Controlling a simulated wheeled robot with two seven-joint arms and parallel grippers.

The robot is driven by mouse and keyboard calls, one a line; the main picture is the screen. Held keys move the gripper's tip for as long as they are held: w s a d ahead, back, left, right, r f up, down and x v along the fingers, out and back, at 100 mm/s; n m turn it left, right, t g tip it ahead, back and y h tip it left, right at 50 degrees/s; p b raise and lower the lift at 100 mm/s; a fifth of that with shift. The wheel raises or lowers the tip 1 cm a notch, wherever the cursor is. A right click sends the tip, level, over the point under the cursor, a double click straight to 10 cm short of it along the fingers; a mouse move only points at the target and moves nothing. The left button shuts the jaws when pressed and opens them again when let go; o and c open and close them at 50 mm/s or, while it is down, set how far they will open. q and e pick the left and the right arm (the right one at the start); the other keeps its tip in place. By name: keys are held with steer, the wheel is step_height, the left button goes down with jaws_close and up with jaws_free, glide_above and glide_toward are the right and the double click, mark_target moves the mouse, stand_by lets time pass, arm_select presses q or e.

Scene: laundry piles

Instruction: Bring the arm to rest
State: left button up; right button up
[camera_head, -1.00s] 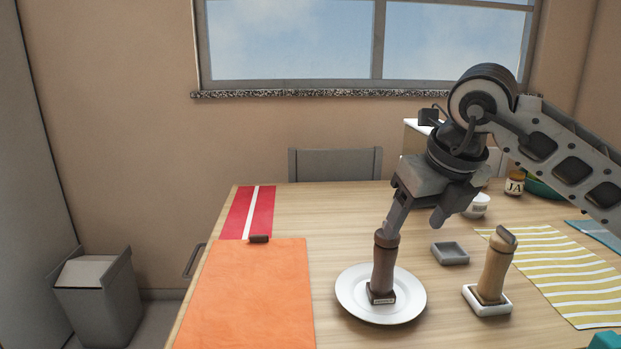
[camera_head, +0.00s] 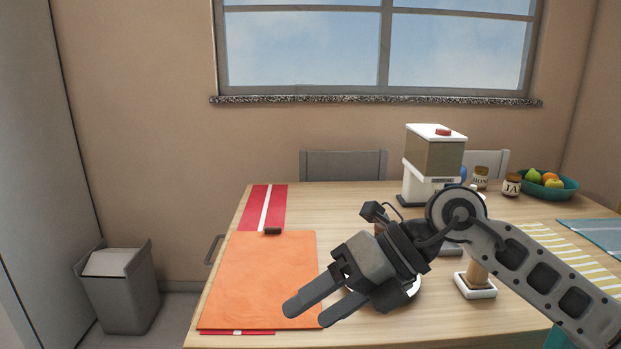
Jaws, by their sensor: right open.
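My right arm comes in from the lower right. Its gripper (camera_head: 322,306) is open and empty, its two fingers pointing to the lower left over the front right corner of the orange mat (camera_head: 262,275). The white plate (camera_head: 413,289) is mostly hidden behind the gripper, with only part of its rim showing. The dark brown mill that stood on the plate is almost wholly hidden by the gripper. My left gripper is not in view.
The wooden table (camera_head: 330,215) has free room behind the orange mat. A white dispenser (camera_head: 433,165), jars (camera_head: 511,185) and a teal fruit bowl (camera_head: 549,190) stand at the back right. A yellow striped cloth (camera_head: 573,254) lies right. A grey bin (camera_head: 122,295) stands on the floor at left.

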steer(key=s+a+r+m+y+p, duration=0.2)
steer(key=s+a+r+m+y, duration=0.35)
steer(key=y, duration=0.45)
steer(key=w+d+f+m+t+h+p, duration=0.1)
steer(key=w+d+m+t+h, duration=0.2)
steer(key=m+t, duration=0.65)
steer(key=w+d+f+m+t+p, duration=0.1)
steer(key=w+d+m+t+p, duration=0.15)
steer(key=d+m+t, duration=0.45)
steer(key=d+f+m+t+h, duration=0.2)
steer(key=d+f+m+h, duration=0.1)
steer(key=f+m+h, duration=0.85)
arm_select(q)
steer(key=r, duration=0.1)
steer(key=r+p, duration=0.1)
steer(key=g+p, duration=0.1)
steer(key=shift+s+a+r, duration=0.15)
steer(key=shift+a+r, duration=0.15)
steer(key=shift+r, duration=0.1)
arm_select(e)
steer(key=s+d+f+m+g+h, duration=0.1)
steer(key=s+d+f+m+g, duration=0.1)
steer(key=s+f, duration=0.4)
steer(key=s+d+f+m+g+h, duration=0.1)
steer(key=s+d+f+m+g, duration=0.1)
steer(key=s+f+m+g, duration=0.2)
step_height(320, 180, down, 3)
steer(key=shift+s+d+r+m+g, duration=0.15)
steer(key=shift+s+d+m+g, duration=0.35)
steer(key=shift+s, duration=0.55)
